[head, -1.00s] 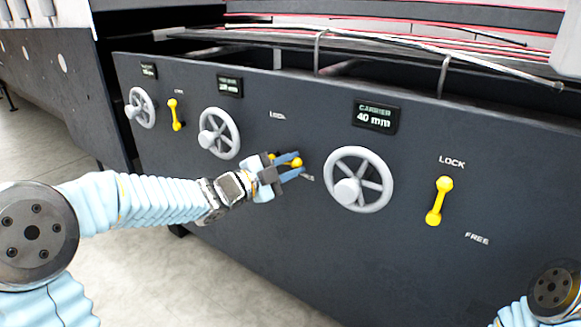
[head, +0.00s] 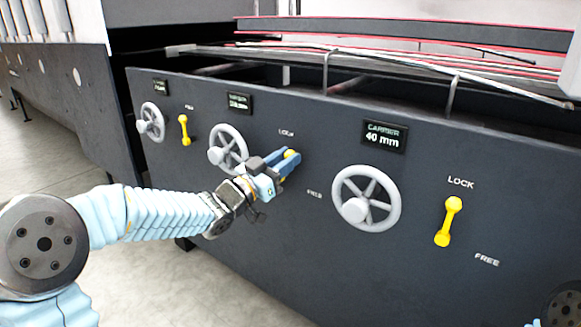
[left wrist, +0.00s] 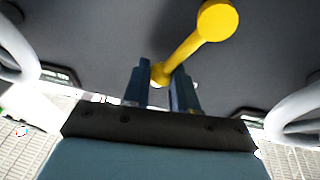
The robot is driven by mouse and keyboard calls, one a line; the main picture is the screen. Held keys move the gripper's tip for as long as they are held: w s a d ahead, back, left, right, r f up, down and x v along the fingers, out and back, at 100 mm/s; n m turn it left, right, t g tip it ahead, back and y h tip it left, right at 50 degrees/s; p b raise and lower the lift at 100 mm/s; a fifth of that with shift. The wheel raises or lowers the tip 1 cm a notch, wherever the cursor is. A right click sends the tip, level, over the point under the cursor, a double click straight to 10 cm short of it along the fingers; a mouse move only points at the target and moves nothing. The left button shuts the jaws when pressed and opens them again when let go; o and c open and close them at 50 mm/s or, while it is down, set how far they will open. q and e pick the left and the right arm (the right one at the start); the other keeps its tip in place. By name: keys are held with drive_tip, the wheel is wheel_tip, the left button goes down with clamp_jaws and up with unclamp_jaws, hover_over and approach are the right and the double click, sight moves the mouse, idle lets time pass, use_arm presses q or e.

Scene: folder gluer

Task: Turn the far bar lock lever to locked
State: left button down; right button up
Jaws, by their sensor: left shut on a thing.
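My left gripper (head: 289,160) is shut on a yellow lock lever (head: 291,154) on the dark panel, between the middle and right handwheels. The gripper hides most of this lever in the head view. In the left wrist view the lever (left wrist: 190,46) runs from between the fingers (left wrist: 160,88) up right to a big round knob. I cannot read whether this lever's display names the far bar. My right gripper is out of view.
A handwheel (head: 228,148) stands close behind my left gripper, and another (head: 366,199) to its right. Other yellow levers sit at far left (head: 184,130) and right (head: 448,222); the right one points up toward its LOCK label. Rods and rails run above the panel.

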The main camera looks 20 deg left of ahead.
use_arm(q)
drive_tip(key=n, duration=0.1)
drive_tip(key=a+n, duration=0.1)
drive_tip(key=n+t+y, duration=0.1)
drive_tip(key=n, duration=0.1)
drive_tip(key=shift+w+a+r, duration=0.25)
drive_tip(key=shift+w+a, duration=0.05)
drive_tip(key=shift+a, duration=0.1)
drive_tip(key=shift+w+a+n+y+b, duration=0.2)
drive_tip(key=shift+a+n+y+b, duration=0.25)
drive_tip(key=shift+n, duration=0.85)
drive_tip(key=shift+a, duration=0.15)
drive_tip(key=c, duration=0.9)
unclamp_jaws()
drive_tip(key=shift+t, duration=0.3)
drive_tip(key=shift+r, duration=0.1)
drive_tip(key=v, duration=1.4)
drive_tip(key=shift+w, duration=0.1)
